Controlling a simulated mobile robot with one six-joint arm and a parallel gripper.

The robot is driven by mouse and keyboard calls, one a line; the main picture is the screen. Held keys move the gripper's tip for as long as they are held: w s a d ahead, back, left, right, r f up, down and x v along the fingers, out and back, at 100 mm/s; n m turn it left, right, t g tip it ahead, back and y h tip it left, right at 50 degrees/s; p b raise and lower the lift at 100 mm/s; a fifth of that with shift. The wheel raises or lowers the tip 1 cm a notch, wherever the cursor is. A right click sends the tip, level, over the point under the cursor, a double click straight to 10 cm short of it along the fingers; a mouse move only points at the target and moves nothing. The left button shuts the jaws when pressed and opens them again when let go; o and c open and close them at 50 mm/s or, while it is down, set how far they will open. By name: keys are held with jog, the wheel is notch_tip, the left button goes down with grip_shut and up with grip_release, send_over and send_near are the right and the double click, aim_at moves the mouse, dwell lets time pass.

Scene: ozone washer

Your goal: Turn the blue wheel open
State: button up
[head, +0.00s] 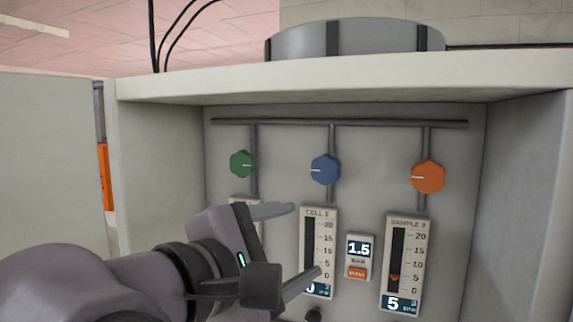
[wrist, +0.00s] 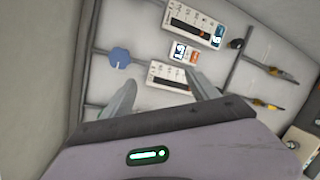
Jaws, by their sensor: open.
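The blue wheel (head: 325,170) is a lobed knob on a vertical pipe, in the middle of the cabinet's back panel, with a white mark pointing left. It also shows at the left of the wrist view (wrist: 120,57). My gripper (head: 306,240) is open and empty, its two fingers apart. In the head view it is below and in front of the blue wheel, not touching it, and it partly covers the left gauge. In the wrist view the fingers (wrist: 162,92) point toward the panel, and the wheel is beyond and left of the left finger.
A green wheel (head: 242,164) is to the left and an orange wheel (head: 428,177) to the right. Below are the CELL 2 gauge (head: 319,240), a 1.5 BAR display (head: 359,257) and the SAMPLE 3 gauge (head: 405,262). Cabinet walls (head: 525,190) close both sides, with a shelf (head: 345,75) above.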

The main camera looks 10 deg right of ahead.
jog(key=t+p, duration=0.1)
jog(key=t, duration=0.1)
send_near(322, 172)
jog(key=shift+n+h, duration=0.3)
jog(key=shift+n, duration=0.1)
jog(key=p+x, duration=0.2)
jog(key=x, duration=0.9)
jog(key=shift+w, duration=0.1)
jog(key=shift+f, duration=0.1)
jog(key=c, duration=1.4)
jog(key=shift+o, duration=0.2)
